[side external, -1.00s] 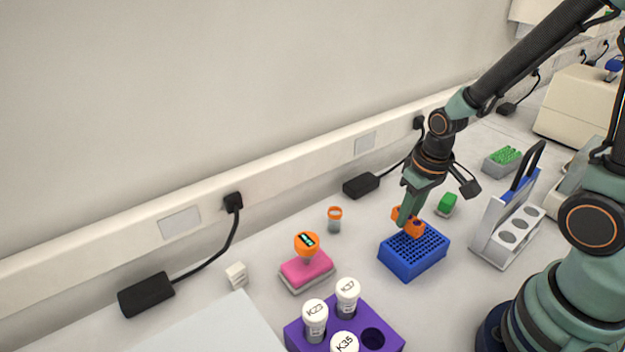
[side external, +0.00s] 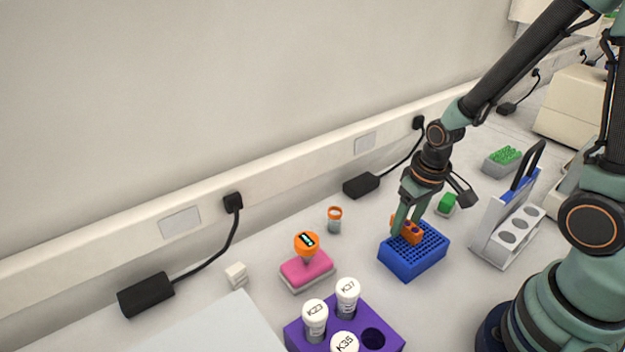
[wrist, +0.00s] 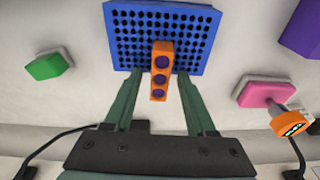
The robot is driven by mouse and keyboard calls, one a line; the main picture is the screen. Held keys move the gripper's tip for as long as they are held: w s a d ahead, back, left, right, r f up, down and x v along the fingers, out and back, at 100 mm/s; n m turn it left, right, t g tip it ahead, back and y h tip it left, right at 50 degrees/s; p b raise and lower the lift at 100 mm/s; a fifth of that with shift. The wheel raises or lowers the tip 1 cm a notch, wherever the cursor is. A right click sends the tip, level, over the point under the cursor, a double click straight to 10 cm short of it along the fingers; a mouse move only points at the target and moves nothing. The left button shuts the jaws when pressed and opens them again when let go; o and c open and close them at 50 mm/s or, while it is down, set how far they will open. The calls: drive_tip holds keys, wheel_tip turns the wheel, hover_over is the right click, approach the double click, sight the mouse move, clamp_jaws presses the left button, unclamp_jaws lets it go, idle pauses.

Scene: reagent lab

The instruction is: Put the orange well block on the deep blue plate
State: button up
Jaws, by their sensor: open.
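The orange well block (side external: 409,235), with dark round wells, rests on the deep blue plate (side external: 415,262) at its back edge. In the wrist view the orange well block (wrist: 161,72) lies partly over the holed top of the blue plate (wrist: 128,35) and partly past its near edge. How much of it is supported I cannot tell. My gripper (side external: 406,229) is open, its fingers apart around the block. In the wrist view my gripper (wrist: 158,78) shows a finger on each side, with gaps to the block.
A green block (side external: 446,203) stands behind the plate. A pink block (side external: 307,268) with an orange-topped item, a small orange-capped vial (side external: 335,220) and a purple tube rack (side external: 378,318) are to the left. A grey-white holder (side external: 508,235) stands close on the right.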

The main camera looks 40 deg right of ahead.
drive_tip(key=shift+r, duration=0.15)
wheel_tip(320, 180, up, 12)
drive_tip(key=s, duration=0.2)
wheel_tip(320, 180, up, 8)
drive_tip(key=n+t, duration=0.1)
drive_tip(key=t, duration=0.3)
hover_over(413, 227)
drive_tip(key=a, duration=0.2)
drive_tip(key=shift+a, duration=0.2)
